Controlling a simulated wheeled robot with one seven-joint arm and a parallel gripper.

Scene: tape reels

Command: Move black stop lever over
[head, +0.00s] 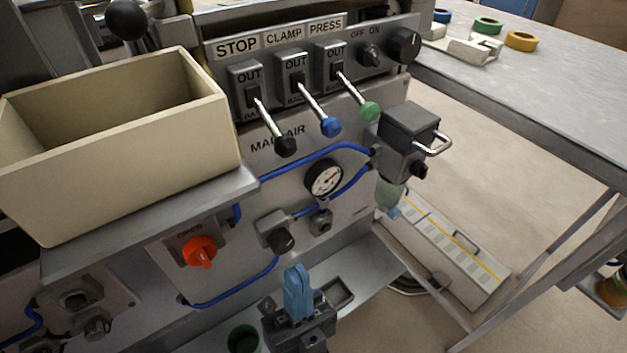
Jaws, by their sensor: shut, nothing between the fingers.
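The stop lever (268,122) is a metal rod with a black knob under the STOP label, on the grey valve panel. It points down and to the right out of its black slot, with OUT marked above the slot. Beside it to the right are the clamp lever (319,111) with a blue knob and the press lever (357,96) with a green knob, tilted much the same way. My gripper (298,272), with light blue fingers, is at the bottom middle, well below the black knob and apart from it. Its fingers are together and empty.
A beige open bin (120,160) stands left of the levers. A grey box with a metal handle (408,130) juts out at right. Tape reels (521,41) lie on the right table.

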